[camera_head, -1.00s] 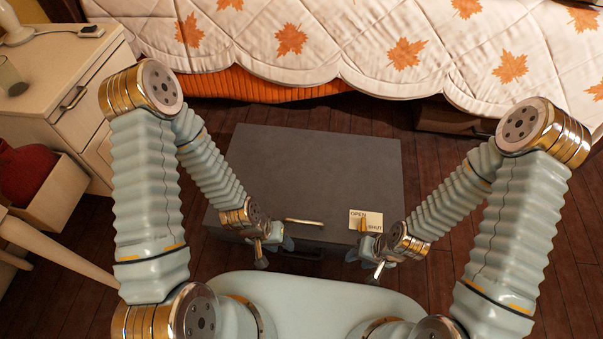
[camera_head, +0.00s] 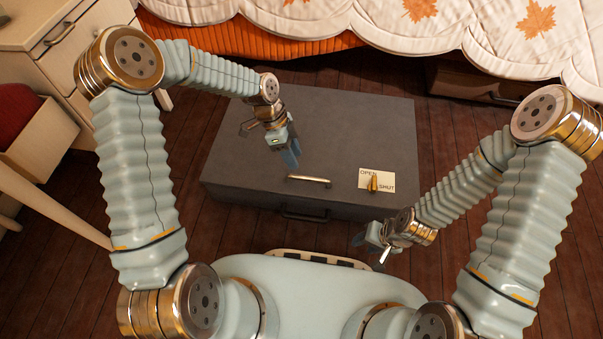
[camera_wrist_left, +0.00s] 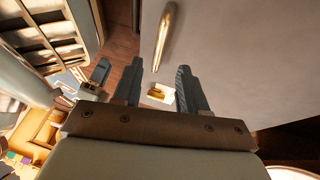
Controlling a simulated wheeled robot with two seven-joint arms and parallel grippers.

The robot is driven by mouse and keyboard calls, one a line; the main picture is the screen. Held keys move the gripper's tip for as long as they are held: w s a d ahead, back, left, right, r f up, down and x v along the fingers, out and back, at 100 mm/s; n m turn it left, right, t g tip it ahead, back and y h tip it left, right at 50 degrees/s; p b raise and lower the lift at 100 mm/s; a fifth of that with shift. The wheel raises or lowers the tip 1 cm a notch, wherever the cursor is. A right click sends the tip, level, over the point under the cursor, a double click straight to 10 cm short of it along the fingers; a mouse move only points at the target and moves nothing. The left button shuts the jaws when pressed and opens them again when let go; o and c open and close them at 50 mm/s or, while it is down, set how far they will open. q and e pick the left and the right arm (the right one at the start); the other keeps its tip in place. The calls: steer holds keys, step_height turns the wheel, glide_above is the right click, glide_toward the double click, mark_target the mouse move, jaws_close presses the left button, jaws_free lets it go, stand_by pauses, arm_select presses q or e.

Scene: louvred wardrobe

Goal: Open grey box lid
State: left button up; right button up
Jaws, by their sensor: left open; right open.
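The grey box (camera_head: 245,150) sits closed on the floor, its lid flat. A brass bar handle (camera_head: 308,181) lies near the lid's front edge; it also shows in the left wrist view (camera_wrist_left: 166,35). Right of it is an OPEN/SHUT plate (camera_head: 385,179) with a brass knob (camera_head: 373,183); its exact setting is hard to tell. My left gripper (camera_head: 290,157) is over the lid, just behind the handle, open and empty; its fingers also show in the left wrist view (camera_wrist_left: 158,78). My right gripper (camera_head: 370,246) is open and empty in front of the box's right front corner.
A dark carrying handle (camera_head: 305,214) is on the box's front face. The bed with a leaf-patterned quilt (camera_head: 380,25) stands behind. A cream cabinet (camera_head: 50,45) and an open drawer (camera_head: 45,140) are at left. Wooden floor (camera_head: 445,135) is free right of the box.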

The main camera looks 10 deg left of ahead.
arm_select(q)
steer(key=b, duration=0.1)
glide_above(301, 172)
steer(key=s, duration=0.3)
steer(key=f, duration=0.6)
steer(key=shift+s+d+f, duration=0.15)
steer(key=shift+d+f, duration=0.05)
steer(key=shift+d, duration=0.15)
steer(key=shift+c, duration=0.2)
jaws_close()
